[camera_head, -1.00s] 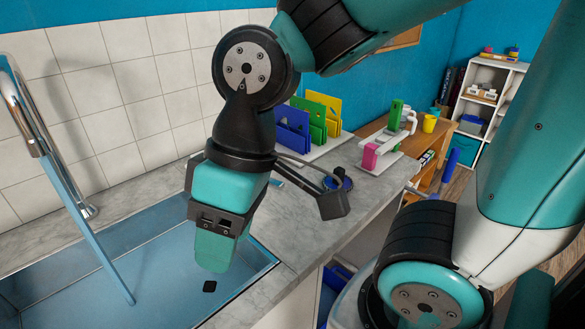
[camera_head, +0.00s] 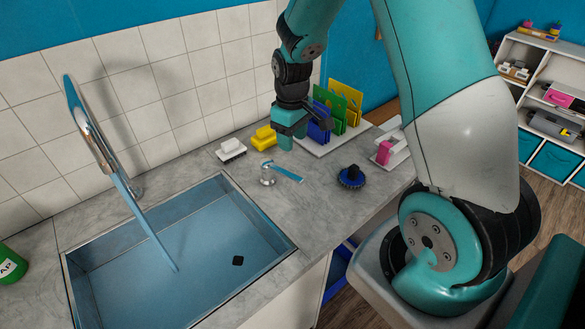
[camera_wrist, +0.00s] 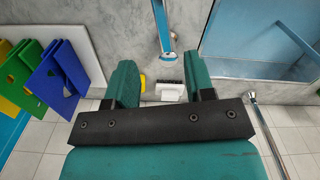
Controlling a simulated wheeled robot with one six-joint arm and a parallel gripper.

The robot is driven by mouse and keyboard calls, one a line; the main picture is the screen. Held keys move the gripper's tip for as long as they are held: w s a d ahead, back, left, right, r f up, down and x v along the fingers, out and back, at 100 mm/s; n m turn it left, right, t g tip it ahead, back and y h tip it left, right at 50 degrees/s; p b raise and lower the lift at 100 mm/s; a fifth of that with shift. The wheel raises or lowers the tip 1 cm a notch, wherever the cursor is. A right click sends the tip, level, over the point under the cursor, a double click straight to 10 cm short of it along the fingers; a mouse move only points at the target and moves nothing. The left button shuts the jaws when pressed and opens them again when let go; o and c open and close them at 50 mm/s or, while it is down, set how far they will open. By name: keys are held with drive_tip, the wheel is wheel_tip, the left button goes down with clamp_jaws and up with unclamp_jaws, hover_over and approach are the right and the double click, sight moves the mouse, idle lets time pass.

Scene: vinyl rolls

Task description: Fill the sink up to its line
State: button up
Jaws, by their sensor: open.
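The sink (camera_head: 92,298) is a rectangular basin set in the counter, with blue water (camera_head: 185,270) in it. A chrome tap (camera_head: 88,125) pours a blue stream (camera_head: 150,230) into it. I cannot make out the fill line. A chrome lever with a blue handle (camera_head: 287,173) stands on the counter right of the sink. My gripper (camera_head: 285,142) is open and empty above the counter, behind the lever in the head view. In the wrist view the lever (camera_wrist: 163,28) shows beyond the gap between my fingers (camera_wrist: 160,76), and the sink (camera_wrist: 222,68) is at upper right.
A white brush (camera_head: 230,150) and a yellow brush (camera_head: 263,138) lie by the tiled wall. A dark blue round brush (camera_head: 351,177) is on the right counter. A green container (camera_head: 10,265) is at far left.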

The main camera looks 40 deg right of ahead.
sight(293, 175)
wheel_tip(293, 175, down, 12)
drive_tip(key=shift+f+p, duration=0.1)
drive_tip(key=shift+p, duration=1.15)
clamp_jaws()
